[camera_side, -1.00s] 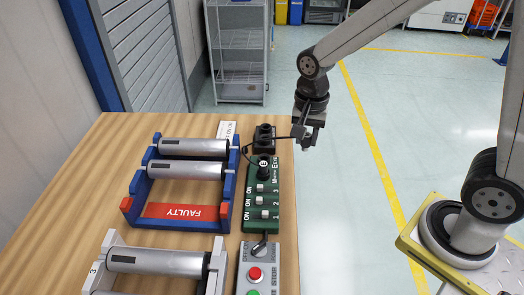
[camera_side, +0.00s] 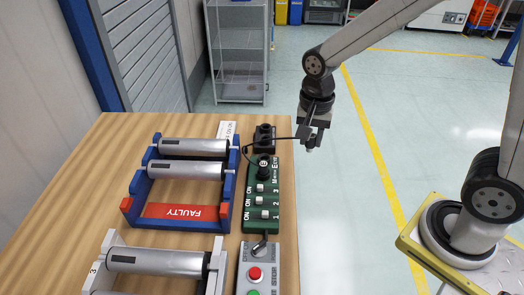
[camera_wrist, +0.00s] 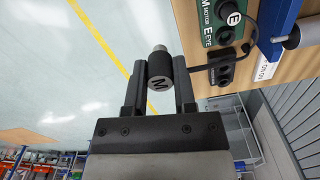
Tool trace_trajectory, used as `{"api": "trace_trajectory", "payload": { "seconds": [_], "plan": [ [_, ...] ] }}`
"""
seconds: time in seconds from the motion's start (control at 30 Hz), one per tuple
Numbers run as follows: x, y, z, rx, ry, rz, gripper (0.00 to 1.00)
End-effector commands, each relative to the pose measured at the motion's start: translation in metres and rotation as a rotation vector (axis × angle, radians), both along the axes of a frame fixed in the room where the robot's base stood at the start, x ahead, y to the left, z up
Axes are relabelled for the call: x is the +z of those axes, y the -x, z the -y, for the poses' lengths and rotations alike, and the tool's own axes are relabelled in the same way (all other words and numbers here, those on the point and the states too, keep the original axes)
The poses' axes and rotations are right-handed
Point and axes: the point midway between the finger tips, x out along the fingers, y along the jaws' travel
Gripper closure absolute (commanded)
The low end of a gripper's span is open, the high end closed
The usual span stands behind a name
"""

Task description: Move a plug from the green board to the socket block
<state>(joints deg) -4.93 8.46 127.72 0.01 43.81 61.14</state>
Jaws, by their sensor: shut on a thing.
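My gripper (camera_side: 311,140) is shut on a black plug marked M, with a pale metal tip; the M plug (camera_wrist: 159,70) shows between the fingers (camera_wrist: 159,86) in the wrist view. A cable runs from the plug to the left. In the side view the gripper is to the right of the table's edge, above the floor. The green board (camera_side: 261,205) lies on the table, with a plug marked E (camera_side: 264,169) standing at its far end.
A blue rack marked FAULTY (camera_side: 180,211) with rollers stands left of the board. A grey button box (camera_side: 257,268) and a grey rack (camera_side: 155,265) are nearer. Open floor lies right of the table (camera_side: 110,160).

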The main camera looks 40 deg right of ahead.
Motion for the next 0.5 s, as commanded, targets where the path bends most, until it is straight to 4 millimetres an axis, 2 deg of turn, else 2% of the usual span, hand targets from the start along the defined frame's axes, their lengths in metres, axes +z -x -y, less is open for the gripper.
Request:
{"api": "trace_trajectory", "payload": {
  "seconds": [0.27, 0.5],
  "plan": [
    [0.0, -0.005, 0.001, 0.0, 0.0, 0.0, 1.0],
    [0.0, -0.032, 0.005, -0.002, 0.001, -0.001, 1.0]
  ]
}}
